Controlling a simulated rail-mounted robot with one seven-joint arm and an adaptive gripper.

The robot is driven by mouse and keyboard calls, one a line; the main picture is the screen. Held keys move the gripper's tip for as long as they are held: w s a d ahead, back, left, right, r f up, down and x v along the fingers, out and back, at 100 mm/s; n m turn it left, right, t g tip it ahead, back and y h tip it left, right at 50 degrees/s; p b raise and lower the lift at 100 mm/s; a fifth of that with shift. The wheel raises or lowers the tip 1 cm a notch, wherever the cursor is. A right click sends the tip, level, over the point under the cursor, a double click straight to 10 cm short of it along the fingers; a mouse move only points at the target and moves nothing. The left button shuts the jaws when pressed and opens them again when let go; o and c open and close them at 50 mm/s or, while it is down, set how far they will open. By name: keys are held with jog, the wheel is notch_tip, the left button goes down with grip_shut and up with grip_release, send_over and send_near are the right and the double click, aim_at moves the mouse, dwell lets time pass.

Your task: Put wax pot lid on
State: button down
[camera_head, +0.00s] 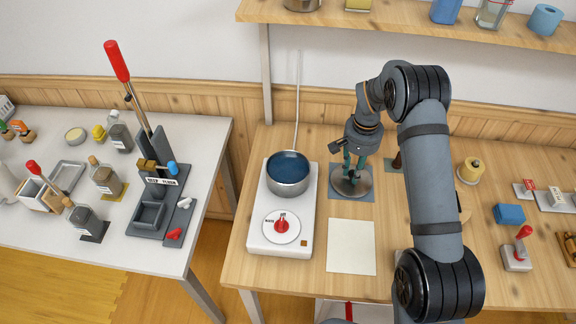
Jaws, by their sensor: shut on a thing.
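The wax pot (288,188) is a small grey metal pot, open at the top, with blue inside. It stands on the back part of a white hot plate (259,236) that has a red knob. The wax pot lid (362,187) is a round grey metal disc just right of the pot, over a blue-grey mat (335,194). My gripper (350,172) points down over the middle of the lid and is shut on it. The fingers hide the lid's grip. I cannot tell whether the lid touches the mat.
A cream sheet (351,247) lies in front of the mat. A yellow spool-like object (469,170), a blue block (509,214) and a red-handled tool (518,250) are at the right. A shelf (400,14) overhangs the back. A gap separates the left table (60,252).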

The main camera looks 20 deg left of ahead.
jog(key=shift+r+p, duration=2.25)
jog(key=shift+r, duration=1.3)
